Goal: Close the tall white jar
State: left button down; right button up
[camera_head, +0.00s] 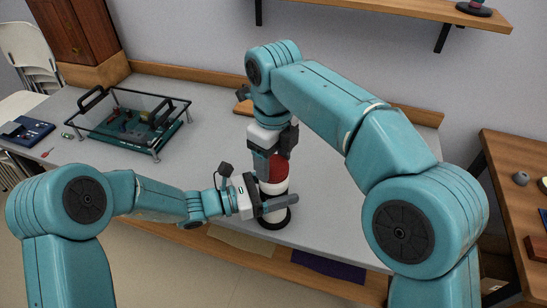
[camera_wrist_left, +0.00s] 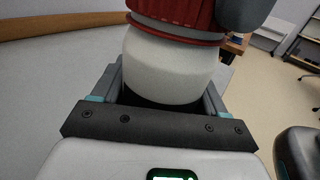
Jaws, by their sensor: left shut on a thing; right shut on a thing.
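The tall white jar (camera_head: 274,188) stands upright near the front edge of the grey table. Its red lid (camera_head: 280,170) sits at its top; the wrist view shows the white body (camera_wrist_left: 170,70) with the red lid (camera_wrist_left: 182,14) right above it. My left gripper (camera_head: 276,204) comes in from the left and is shut on the white body, a finger on either side. My right gripper (camera_head: 277,158) reaches down from above and is shut on the red lid, partly hiding it. Whether the lid is fully seated I cannot tell.
A blue device (camera_head: 27,131) lies at the far left. A wooden table (camera_head: 515,160) stands at right. The table's middle (camera_head: 215,125) is mostly clear.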

jog(key=shift+m, duration=1.1)
jog(key=shift+d, duration=0.1)
jog(key=o, duration=1)
jog(key=shift+r, duration=2.25)
jog(key=shift+c, duration=0.3)
